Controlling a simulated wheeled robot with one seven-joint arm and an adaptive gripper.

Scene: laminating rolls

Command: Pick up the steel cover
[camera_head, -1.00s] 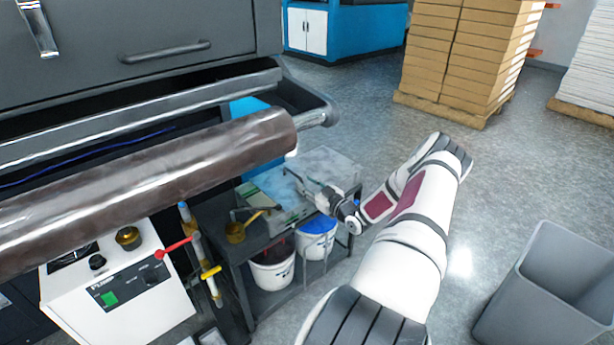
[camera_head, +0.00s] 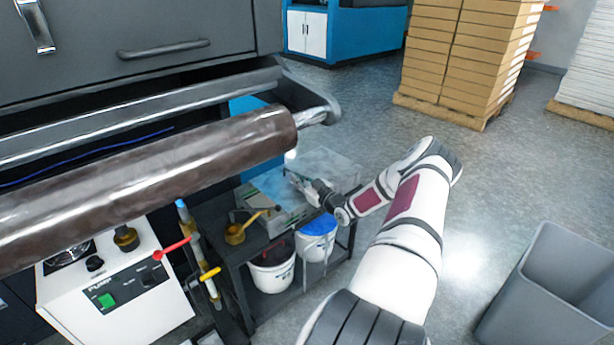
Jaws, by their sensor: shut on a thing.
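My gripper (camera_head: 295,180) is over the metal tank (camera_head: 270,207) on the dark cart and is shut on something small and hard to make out. A pale grey, shiny sheet, which looks like the steel cover (camera_head: 332,166), shows just behind and to the right of my gripper, over the tank's far side. The grip itself is too small and partly hidden by the fingers. I cannot tell whether the cover is clear of the tank.
A brass ladle (camera_head: 236,234) lies on the cart (camera_head: 225,247). Two white buckets (camera_head: 271,272) stand on its lower shelf. A large dark roller (camera_head: 150,185) hangs at left, above a white pump box (camera_head: 120,295). A grey bin (camera_head: 550,290) stands at right.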

